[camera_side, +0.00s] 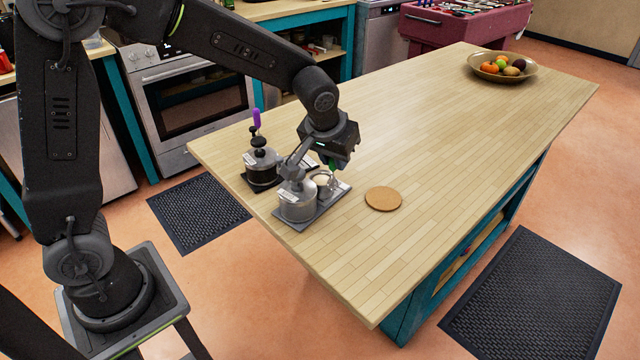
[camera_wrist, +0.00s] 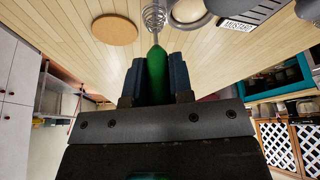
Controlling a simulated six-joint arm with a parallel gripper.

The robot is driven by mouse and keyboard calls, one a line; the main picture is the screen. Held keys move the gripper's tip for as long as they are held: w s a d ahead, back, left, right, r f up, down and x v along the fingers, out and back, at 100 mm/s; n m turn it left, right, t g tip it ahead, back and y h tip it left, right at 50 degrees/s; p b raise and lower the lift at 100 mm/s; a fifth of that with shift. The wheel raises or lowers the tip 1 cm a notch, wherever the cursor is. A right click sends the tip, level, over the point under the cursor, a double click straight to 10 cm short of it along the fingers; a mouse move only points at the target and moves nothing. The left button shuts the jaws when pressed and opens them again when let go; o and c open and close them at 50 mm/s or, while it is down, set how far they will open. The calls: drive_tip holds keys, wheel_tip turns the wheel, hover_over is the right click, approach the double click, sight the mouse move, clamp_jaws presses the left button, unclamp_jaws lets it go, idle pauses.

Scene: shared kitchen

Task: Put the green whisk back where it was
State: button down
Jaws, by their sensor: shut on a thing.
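The green whisk (camera_wrist: 156,72) is held by its handle between my gripper's fingers (camera_wrist: 154,82) in the wrist view. Its wire head points away from my gripper. In the side view my gripper (camera_side: 333,158) is low over the grey tray (camera_side: 322,210), and a bit of the green handle (camera_side: 333,166) shows beneath it. The tray carries a grey lidded pot (camera_side: 297,202) and a small cup. The wire head appears beside the cup's rim in the wrist view; whether it touches anything there I cannot tell.
A dark set with a glass pot (camera_side: 262,167) and an upright purple-handled whisk (camera_side: 256,120) stands left of the grey tray. A round cork mat (camera_side: 383,198) lies to the right. A fruit bowl (camera_side: 502,68) is far back. The wooden counter between is clear.

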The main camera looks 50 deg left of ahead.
drive_tip(key=w+a+r+n+y, duration=0.1)
drive_tip(key=w+a+n, duration=0.15)
drive_tip(key=a, duration=0.65)
drive_tip(key=w+a+r+n+g, duration=0.15)
drive_tip(key=w+a, duration=0.25)
drive_tip(key=a, duration=0.5)
drive_tip(key=w+a+r+n+y, duration=0.1)
drive_tip(key=w+a+r, duration=0.15)
drive_tip(key=a, duration=0.65)
drive_tip(key=shift+n, duration=0.3)
drive_tip(key=shift+a+f, duration=0.2)
drive_tip(key=shift+f, duration=5.05)
drive_tip(key=shift+f, duration=0.15)
drive_tip(key=c, duration=1)
unclamp_jaws()
